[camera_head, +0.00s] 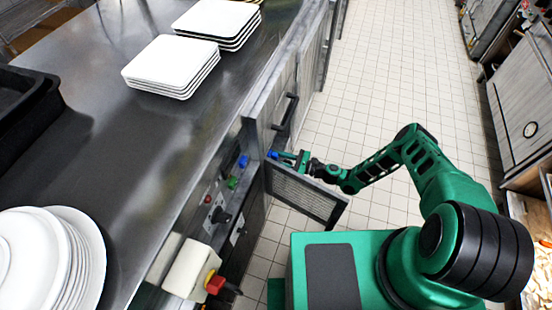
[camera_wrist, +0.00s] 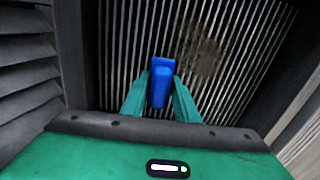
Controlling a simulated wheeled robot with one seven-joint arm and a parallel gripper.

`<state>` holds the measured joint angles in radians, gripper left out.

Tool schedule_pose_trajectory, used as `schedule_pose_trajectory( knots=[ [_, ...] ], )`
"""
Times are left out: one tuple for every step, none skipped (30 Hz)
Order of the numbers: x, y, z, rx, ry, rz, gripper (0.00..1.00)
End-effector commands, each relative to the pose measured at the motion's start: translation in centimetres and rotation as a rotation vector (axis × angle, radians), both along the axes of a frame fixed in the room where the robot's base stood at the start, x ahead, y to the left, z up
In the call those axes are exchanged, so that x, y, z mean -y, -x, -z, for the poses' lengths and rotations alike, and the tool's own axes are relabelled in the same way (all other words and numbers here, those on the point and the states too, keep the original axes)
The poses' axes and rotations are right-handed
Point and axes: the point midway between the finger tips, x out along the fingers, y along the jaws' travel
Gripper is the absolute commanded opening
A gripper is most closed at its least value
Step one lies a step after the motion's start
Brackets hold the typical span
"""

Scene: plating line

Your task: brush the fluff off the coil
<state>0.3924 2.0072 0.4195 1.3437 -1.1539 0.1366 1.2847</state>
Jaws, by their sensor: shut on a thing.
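My gripper (camera_head: 288,157) is shut on a blue brush (camera_wrist: 160,84), held between its two green fingers. The brush also shows in the head view as a small blue piece (camera_head: 272,154) at the counter front. In the wrist view the coil (camera_wrist: 125,45) is a panel of thin pale metal fins in a dark recess, facing me. A brown patch of fluff (camera_wrist: 203,54) clings to the fins, right of and above the brush. The brush's far end is hidden by its own body, and I cannot tell whether it touches the fins.
A grille door (camera_head: 305,194) stands open below my gripper. The counter front carries a control panel with knobs and a red-buttoned box (camera_head: 190,269). Stacked square plates (camera_head: 172,65) and round plates (camera_head: 45,260) stand on the steel counter (camera_head: 130,150). The tiled floor (camera_head: 365,70) is clear.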

Motion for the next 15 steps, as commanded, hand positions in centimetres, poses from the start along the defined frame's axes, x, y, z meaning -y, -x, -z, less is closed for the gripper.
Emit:
schedule_pose_trajectory(
  knots=[
    [-0.09,-0.03,-0.02,0.000,-0.001,0.000,0.10],
    [-0.15,-0.05,-0.02,0.000,-0.001,0.000,0.10],
    [-0.20,-0.08,-0.02,0.000,-0.001,0.000,0.10],
    [-0.26,-0.10,-0.02,0.000,-0.001,0.000,0.10],
    [-0.30,-0.13,-0.02,0.000,-0.001,0.000,0.10],
    [-0.37,-0.15,-0.03,0.000,-0.001,0.000,0.10],
    [-0.41,-0.18,-0.03,0.000,-0.001,0.001,0.10],
    [-0.46,-0.20,-0.04,0.000,-0.001,0.001,0.10],
    [-0.52,-0.23,-0.04,0.000,-0.001,0.001,0.10],
    [-0.57,-0.25,-0.04,0.000,-0.001,0.001,0.10],
    [-0.62,-0.26,-0.04,0.000,-0.001,0.001,0.10],
    [-0.67,-0.28,-0.04,0.000,-0.001,0.001,0.10],
    [-0.72,-0.31,-0.05,0.000,-0.001,0.001,0.10],
    [-0.76,-0.33,-0.05,0.000,-0.001,0.001,0.10],
    [-0.82,-0.35,-0.05,0.000,-0.001,0.001,0.10]
  ],
)
